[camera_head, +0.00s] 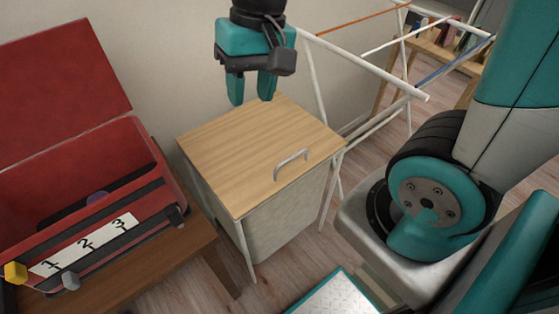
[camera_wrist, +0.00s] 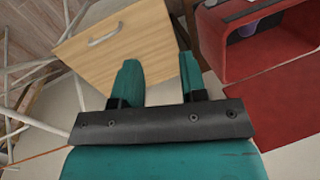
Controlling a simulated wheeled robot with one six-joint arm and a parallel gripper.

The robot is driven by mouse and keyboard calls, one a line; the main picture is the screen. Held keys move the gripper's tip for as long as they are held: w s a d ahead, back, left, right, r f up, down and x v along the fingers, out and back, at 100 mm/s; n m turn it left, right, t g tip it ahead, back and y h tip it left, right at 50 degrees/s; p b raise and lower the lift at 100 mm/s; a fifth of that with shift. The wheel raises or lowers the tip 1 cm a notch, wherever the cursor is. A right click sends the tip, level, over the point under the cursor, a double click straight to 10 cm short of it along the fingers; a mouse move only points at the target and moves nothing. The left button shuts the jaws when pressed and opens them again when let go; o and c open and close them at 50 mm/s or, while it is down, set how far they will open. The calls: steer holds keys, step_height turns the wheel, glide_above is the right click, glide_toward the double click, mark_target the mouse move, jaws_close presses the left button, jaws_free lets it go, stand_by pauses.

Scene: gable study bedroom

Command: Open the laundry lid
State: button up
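The laundry box has a light wooden lid (camera_head: 245,140) that lies flat and closed on a grey fabric body (camera_head: 285,215). A metal bar handle (camera_head: 291,163) sits near the lid's front edge. My gripper (camera_head: 252,97) hangs fingers down above the lid's back edge, by the wall, apart from the handle. Its two teal fingers are spread with nothing between them. In the wrist view the open fingers (camera_wrist: 158,80) show in front of the lid (camera_wrist: 125,45), with the handle (camera_wrist: 105,34) at its far upper left.
An open red case (camera_head: 80,185) with a numbered strip stands on a brown wooden table (camera_head: 150,265) to the left. A white drying rack (camera_head: 365,65) stands behind and right of the box, close to it. The wall is directly behind.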

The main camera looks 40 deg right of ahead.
steer(key=w+d+f+m+g+h+b, duration=0.1)
steer(key=w+d+f+m+b, duration=0.1)
steer(key=w+d+f+m, duration=0.45)
steer(key=w+d+f+m+g+h+b, duration=0.1)
steer(key=w+d+f+m+b, duration=0.25)
steer(key=d+f+m, duration=0.45)
steer(key=shift+m, duration=0.75)
steer(key=s+f, duration=0.1)
steer(key=f, duration=0.4)
steer(key=s+f, duration=0.1)
steer(key=f, duration=1)
steer(key=shift+s+d+f, duration=0.25)
steer(key=shift+s+d, duration=0.15)
jaws_close()
